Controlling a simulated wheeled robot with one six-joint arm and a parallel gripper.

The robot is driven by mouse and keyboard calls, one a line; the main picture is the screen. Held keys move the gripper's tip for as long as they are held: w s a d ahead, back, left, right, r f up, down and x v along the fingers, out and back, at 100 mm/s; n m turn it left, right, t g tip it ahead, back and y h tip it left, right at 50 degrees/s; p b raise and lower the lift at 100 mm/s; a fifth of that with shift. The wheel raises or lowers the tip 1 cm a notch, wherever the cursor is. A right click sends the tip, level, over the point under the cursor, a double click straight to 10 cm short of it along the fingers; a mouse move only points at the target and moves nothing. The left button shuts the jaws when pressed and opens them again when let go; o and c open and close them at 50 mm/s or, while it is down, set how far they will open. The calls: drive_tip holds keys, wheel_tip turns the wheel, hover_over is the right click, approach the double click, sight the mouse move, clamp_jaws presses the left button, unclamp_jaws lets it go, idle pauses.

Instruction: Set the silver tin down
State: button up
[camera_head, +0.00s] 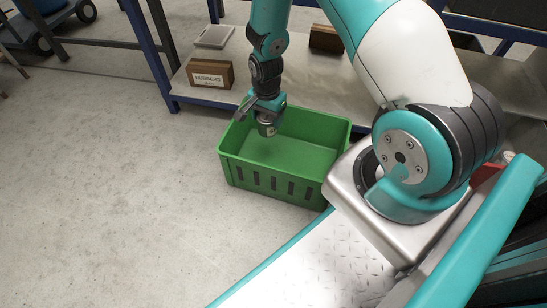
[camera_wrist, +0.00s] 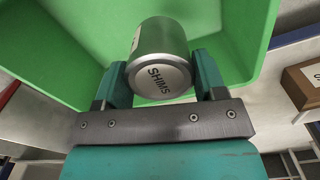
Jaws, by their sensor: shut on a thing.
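The silver tin (camera_wrist: 160,60) is a metal cylinder with "SHIMS" on its end face, seen large in the wrist view. My gripper (camera_wrist: 160,84) is shut on it, one finger on each side. In the head view my gripper (camera_head: 262,110) holds the tin (camera_head: 267,124) at the far left corner of the green crate (camera_head: 270,188), over its opening. The crate is empty apart from the tin held there; its floor shows bare. I cannot tell whether the tin touches the crate. The crate's green wall (camera_wrist: 50,50) fills much of the wrist view.
A low shelf with blue posts (camera_head: 160,60) stands behind the crate. On it are a brown box labelled "RUBBERS" (camera_head: 210,74), a grey flat item (camera_head: 214,36) and another brown box (camera_head: 326,38). Open concrete floor (camera_head: 110,200) lies to the left.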

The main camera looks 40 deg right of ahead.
wheel_tip(320, 180, down, 16)
drive_tip(key=b, duration=0.8)
drive_tip(key=shift+r, duration=0.35)
drive_tip(key=o, duration=1)
drive_tip(key=shift+f, duration=0.2)
drive_tip(key=shift+o, duration=0.2)
drive_tip(key=shift+r, duration=0.15)
